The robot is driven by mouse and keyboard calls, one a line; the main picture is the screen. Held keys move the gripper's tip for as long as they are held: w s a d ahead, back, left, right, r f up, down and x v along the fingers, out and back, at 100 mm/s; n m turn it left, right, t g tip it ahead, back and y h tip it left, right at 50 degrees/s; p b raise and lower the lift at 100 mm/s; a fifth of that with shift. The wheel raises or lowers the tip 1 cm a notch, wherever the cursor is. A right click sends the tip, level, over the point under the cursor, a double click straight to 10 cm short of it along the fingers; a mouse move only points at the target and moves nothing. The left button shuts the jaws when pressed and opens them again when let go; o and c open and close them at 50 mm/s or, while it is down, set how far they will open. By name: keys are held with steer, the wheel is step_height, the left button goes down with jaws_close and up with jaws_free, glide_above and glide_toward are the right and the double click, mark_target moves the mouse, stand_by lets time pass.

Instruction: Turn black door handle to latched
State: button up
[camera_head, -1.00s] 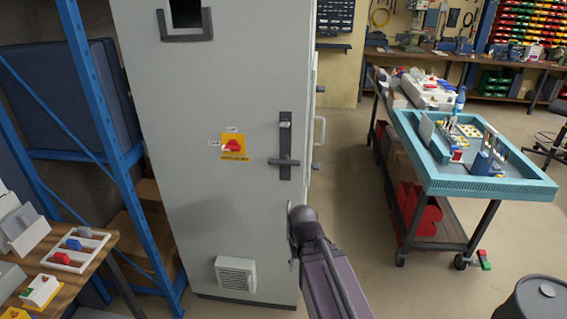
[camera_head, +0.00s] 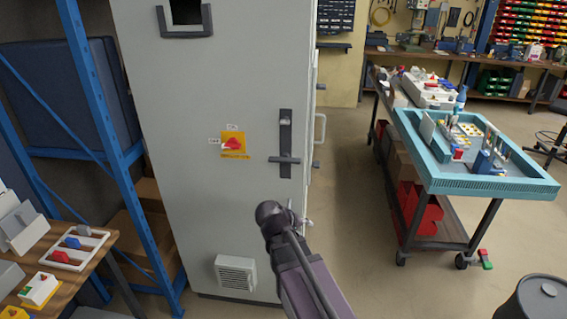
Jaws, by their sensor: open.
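The black door handle (camera_head: 284,160) is on the front of a tall light-grey cabinet (camera_head: 200,210). Its lever lies horizontal across the lower part of a dark upright plate (camera_head: 285,127). My gripper (camera_head: 304,221) is mostly hidden behind my arm's dark end joint. Only small parts show near the cabinet's right edge, below the handle in the picture and apart from it. It is open, and nothing shows held in it. My arm rises from the bottom middle.
Left of the handle, a red switch (camera_head: 232,144) sits on a yellow plate with small labels. A blue rack (camera_head: 95,90) and a wooden table (camera_head: 75,268) stand on the left. A teal-topped cart (camera_head: 480,187) stands right. Floor between cabinet and cart is clear.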

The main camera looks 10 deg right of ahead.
steer(key=w+a+r+n+t+h, duration=0.3)
steer(key=w+a+r+t, duration=0.15)
steer(key=w+r, duration=0.25)
steer(key=n+t+h, duration=0.1)
steer(key=n+t, duration=0.3)
steer(key=t, duration=0.1)
glide_toward(283, 162)
steer(key=v, duration=0.3)
steer(key=shift+w+b, duration=0.15)
steer(key=shift+b, duration=0.3)
steer(key=shift+w+d, duration=0.1)
steer(key=shift+w, duration=0.05)
steer(key=x, duration=1.3)
steer(key=shift+w+d, duration=0.15)
steer(key=shift+d, duration=0.1)
jaws_close()
